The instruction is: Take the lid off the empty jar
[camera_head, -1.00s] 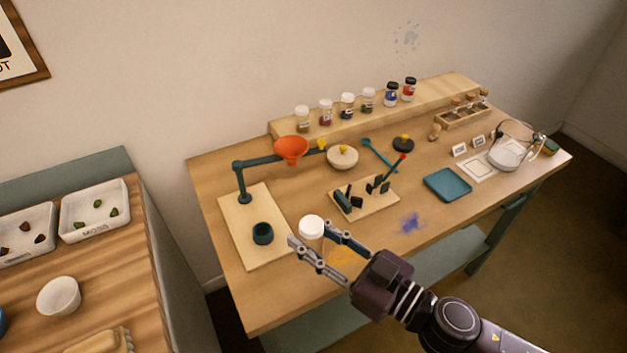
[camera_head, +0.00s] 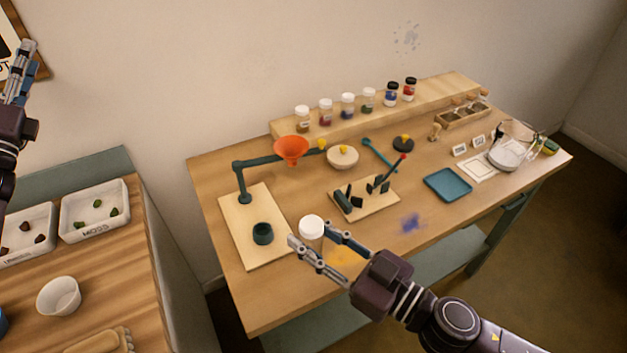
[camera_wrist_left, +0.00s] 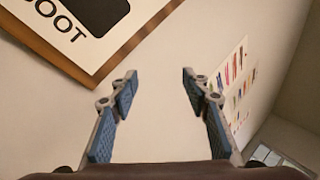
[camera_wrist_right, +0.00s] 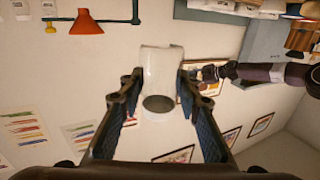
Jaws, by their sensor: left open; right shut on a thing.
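The empty jar (camera_head: 311,243) is clear, with a white lid (camera_head: 312,222) on top. My right gripper (camera_head: 313,240) is shut on the jar near the front of the pigment table. In the right wrist view the jar (camera_wrist_right: 160,66) is between the two fingers, and the wall and pictures show behind it. I cannot tell whether its base touches the table. My left gripper (camera_head: 27,45) is raised at the far left, well apart from the jar. In the left wrist view its fingers (camera_wrist_left: 156,85) are spread and empty, facing the wall.
A wooden stand (camera_head: 257,198) holds an orange funnel (camera_head: 291,149) and a dark cup (camera_head: 262,233) left of the jar. A small tool rack (camera_head: 365,198) is behind it. Several lidded jars line the back shelf (camera_head: 435,94). A side table with trays (camera_head: 96,208) is at left.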

